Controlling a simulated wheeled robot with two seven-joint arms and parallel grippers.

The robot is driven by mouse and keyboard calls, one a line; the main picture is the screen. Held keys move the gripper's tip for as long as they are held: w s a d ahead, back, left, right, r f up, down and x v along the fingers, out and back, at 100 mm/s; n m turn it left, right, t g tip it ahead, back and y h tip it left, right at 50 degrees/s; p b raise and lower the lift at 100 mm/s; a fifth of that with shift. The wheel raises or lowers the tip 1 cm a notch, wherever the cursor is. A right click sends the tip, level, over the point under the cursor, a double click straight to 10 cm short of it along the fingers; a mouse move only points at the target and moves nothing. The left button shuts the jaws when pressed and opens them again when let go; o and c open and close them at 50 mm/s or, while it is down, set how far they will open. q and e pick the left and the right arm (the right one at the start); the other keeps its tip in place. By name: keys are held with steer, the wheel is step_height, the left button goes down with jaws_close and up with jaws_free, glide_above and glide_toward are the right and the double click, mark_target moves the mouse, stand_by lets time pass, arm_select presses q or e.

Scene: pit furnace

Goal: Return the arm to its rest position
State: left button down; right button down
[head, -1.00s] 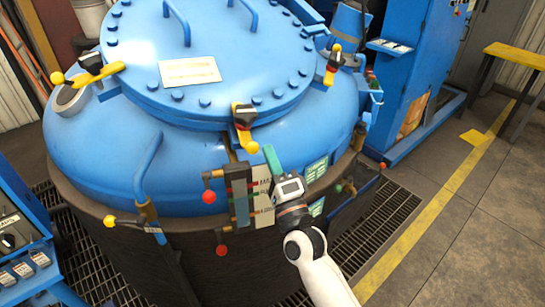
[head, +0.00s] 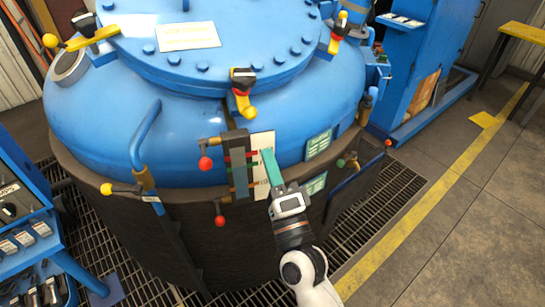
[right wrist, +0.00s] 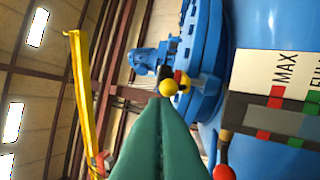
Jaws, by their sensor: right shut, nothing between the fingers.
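My right gripper (head: 268,155) is in front of the blue pit furnace (head: 90,125), with its green fingers pointing up at the white label plate (head: 262,143) beside the level gauge. Its fingers are together and hold nothing. In the right wrist view the closed green fingers (right wrist: 160,105) fill the lower middle, with the gauge plate marked MAX (right wrist: 285,75) to the right. I cannot tell whether the fingertips touch the plate. My right arm comes in from the bottom of the head view. My left gripper is not in view.
Red-ball valve levers (head: 206,163) stick out left of the gauge. A yellow-handled clamp (head: 243,95) is above it. A blue cart (head: 30,240) stands at the left, a blue cabinet (head: 415,80) at the back right. The floor at the right (head: 450,230) is clear.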

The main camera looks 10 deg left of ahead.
steer(key=d+f+n+g+h, duration=0.3)
steer(key=f, duration=1.3)
steer(key=d+f+n+g+h, duration=0.2)
steer(key=d+f+g, duration=0.1)
steer(key=f, duration=1.4)
steer(key=s+d+f+n+g+h, duration=0.25)
steer(key=s+d+f, duration=0.3)
steer(key=f, duration=0.45)
steer(key=s+d+f+n+g+h, duration=0.1)
steer(key=s+d+f+g, duration=0.2)
steer(key=s+d+f, duration=0.5)
steer(key=s+d+f+n+g+h, duration=0.1)
steer(key=s+d+f, duration=0.3)
steer(key=s, duration=0.4)
steer(key=s+d+f+n+g+h, duration=0.1)
steer(key=s+d+f+n+g, duration=0.1)
steer(key=s+d+f, duration=0.3)
steer(key=s+d+f+n+g+h, duration=0.1)
steer(key=s+d+f+g, duration=0.3)
steer(key=s, duration=0.8)
step_height(320, 180, down, 2)
steer(key=shift+d+f+h, duration=0.2)
steer(key=shift+d+h, duration=0.35)
steer(key=shift+d, duration=0.2)
steer(key=shift+s+n, duration=0.1)
steer(key=shift+n, duration=0.15)
